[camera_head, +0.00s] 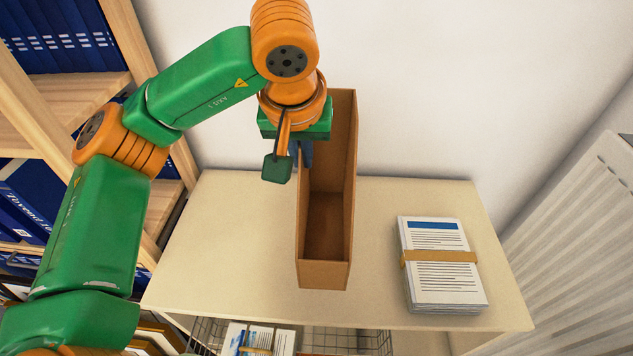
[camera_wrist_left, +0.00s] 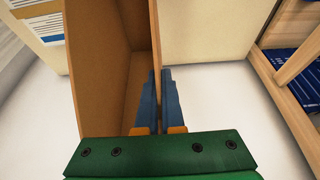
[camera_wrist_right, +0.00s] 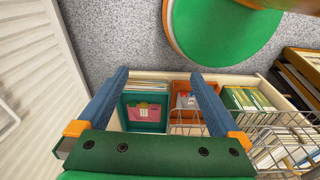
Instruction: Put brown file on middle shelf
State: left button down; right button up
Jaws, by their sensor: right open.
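The brown file (camera_head: 328,225) is an open, empty-looking box above the middle of the cream cabinet top (camera_head: 235,235). I cannot tell whether it touches the top. My left gripper (camera_head: 303,155) is at its left wall, with one blue finger on each side of that wall. The left wrist view shows the file (camera_wrist_left: 100,75) with its wall between the close-set fingers of the left gripper (camera_wrist_left: 164,75). The wooden shelf unit (camera_head: 75,108) with blue files stands at the left. My right gripper (camera_wrist_right: 160,72) is open and empty, outside the head view.
A banded paper stack (camera_head: 440,262) lies on the cabinet's right side. A wire basket (camera_head: 345,341) is below its front edge. A ribbed white radiator (camera_head: 580,215) is at the right. The right wrist view shows a green box (camera_wrist_right: 146,112) and an orange box (camera_wrist_right: 184,88).

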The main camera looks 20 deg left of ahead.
pick_arm(q)
jog(key=w+a+r+p+x, duration=0.1)
jog(key=w+p+x, duration=0.1)
jog(key=x, duration=0.9)
jog(key=shift+w+f, duration=0.2)
jog(key=shift+f, duration=0.1)
jog(key=shift+a+f, duration=0.1)
